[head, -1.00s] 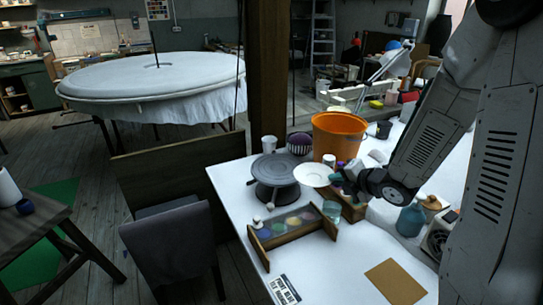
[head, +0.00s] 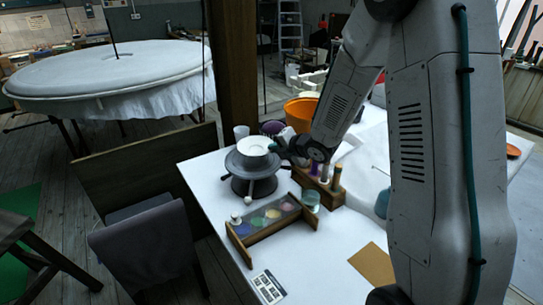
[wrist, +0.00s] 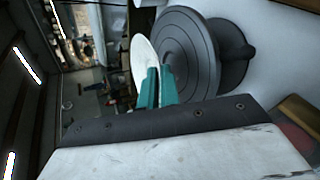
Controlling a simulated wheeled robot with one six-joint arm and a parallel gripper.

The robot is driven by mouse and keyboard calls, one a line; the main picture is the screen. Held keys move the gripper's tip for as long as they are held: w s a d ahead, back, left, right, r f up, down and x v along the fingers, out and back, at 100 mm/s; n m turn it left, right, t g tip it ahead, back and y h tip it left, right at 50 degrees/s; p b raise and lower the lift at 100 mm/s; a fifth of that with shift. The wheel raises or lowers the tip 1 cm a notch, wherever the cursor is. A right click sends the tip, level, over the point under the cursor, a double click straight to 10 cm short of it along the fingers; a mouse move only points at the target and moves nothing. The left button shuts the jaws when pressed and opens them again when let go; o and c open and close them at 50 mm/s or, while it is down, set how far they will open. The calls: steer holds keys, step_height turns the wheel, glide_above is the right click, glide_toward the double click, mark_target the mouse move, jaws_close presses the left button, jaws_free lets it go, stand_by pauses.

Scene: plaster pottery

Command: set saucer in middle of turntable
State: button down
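The turntable (head: 236,172) is a dark grey round disc on a base, near the left edge of the white table. The white saucer (head: 254,146) is over the disc, roughly level, towards its far side in the head view. My gripper (head: 277,148) reaches in from the right, with teal fingers at the saucer's right rim. In the wrist view the fingers (wrist: 158,86) pinch the edge of the saucer (wrist: 142,52), seen nearly edge-on and parallel to the turntable (wrist: 185,55). I cannot tell whether the saucer touches the disc.
A wooden tray of coloured glazes (head: 265,222) stands in front of the turntable, with a glass jar (head: 310,198) and wooden tool holder (head: 322,186) to the right. An orange bucket (head: 298,108), a dark purple bowl (head: 271,128) and a pale cup (head: 241,132) stand behind.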

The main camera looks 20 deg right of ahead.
mark_target(272, 163)
steer(key=shift+w+a, duration=0.2)
steer(key=shift+w, duration=0.25)
steer(key=shift+w+a+f, duration=0.1)
steer(key=shift+w+f, duration=0.05)
steer(key=shift+f, duration=0.8)
steer(key=shift+w+a+f, duration=0.1)
steer(key=shift+w+f, duration=0.05)
steer(key=shift+f, duration=0.75)
steer(key=shift+f, duration=0.3)
steer(key=c, duration=1.9)
jaws_free()
steer(key=shift+r, duration=0.1)
